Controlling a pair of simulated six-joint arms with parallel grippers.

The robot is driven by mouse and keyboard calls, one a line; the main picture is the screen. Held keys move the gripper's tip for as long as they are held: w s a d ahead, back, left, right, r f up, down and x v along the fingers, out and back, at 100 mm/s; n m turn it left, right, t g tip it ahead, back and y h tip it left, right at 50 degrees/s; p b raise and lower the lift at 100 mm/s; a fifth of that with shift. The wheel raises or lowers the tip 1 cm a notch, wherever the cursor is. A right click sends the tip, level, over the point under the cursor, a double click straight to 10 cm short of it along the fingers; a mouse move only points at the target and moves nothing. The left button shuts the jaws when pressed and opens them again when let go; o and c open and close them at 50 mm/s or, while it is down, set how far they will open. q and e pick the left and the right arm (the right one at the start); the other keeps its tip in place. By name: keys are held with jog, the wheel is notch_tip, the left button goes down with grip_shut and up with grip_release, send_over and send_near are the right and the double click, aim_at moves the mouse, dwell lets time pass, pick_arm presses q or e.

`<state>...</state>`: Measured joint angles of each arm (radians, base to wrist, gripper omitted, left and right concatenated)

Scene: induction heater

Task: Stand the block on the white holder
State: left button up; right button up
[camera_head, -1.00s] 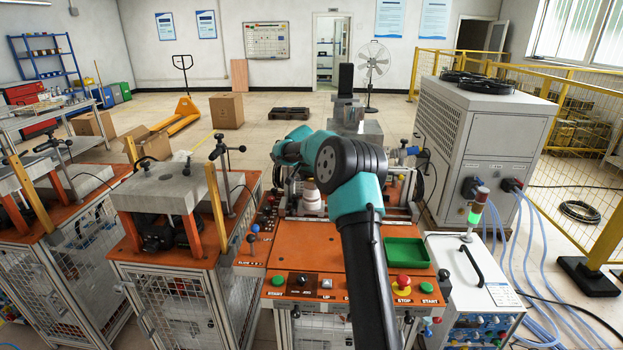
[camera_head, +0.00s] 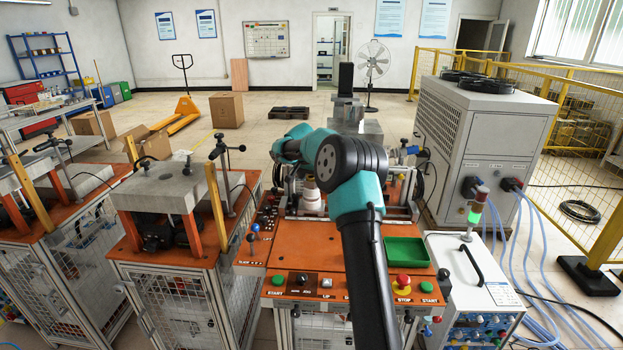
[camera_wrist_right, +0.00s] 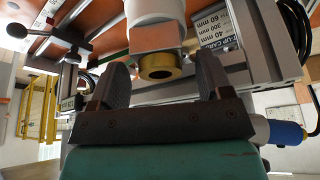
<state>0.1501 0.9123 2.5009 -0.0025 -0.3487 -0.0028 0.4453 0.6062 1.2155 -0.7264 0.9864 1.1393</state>
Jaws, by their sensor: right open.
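The white holder (camera_head: 310,199) stands on the orange bench top, left of my right arm's wrist in the head view. In the wrist view the white holder (camera_wrist_right: 155,10) comes in from the top edge. A copper-coloured block (camera_wrist_right: 155,38) with a brass ring end and a dark hole lies against the holder's end, in line with it. My right gripper (camera_wrist_right: 163,80) is open, one finger on each side of the brass end, with visible gaps. In the head view my own arm hides the fingers and the block. My left gripper is not in view.
A green tray (camera_head: 406,251) sits on the orange bench top (camera_head: 310,245), right of my arm. Buttons line the bench's front edge. Metal fixtures stand close behind the holder, and a grey rail and a labelled plate (camera_wrist_right: 215,30) are close to the fingers.

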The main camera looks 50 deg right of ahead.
jog(key=v, duration=1.1)
jog(key=shift+r, duration=0.2)
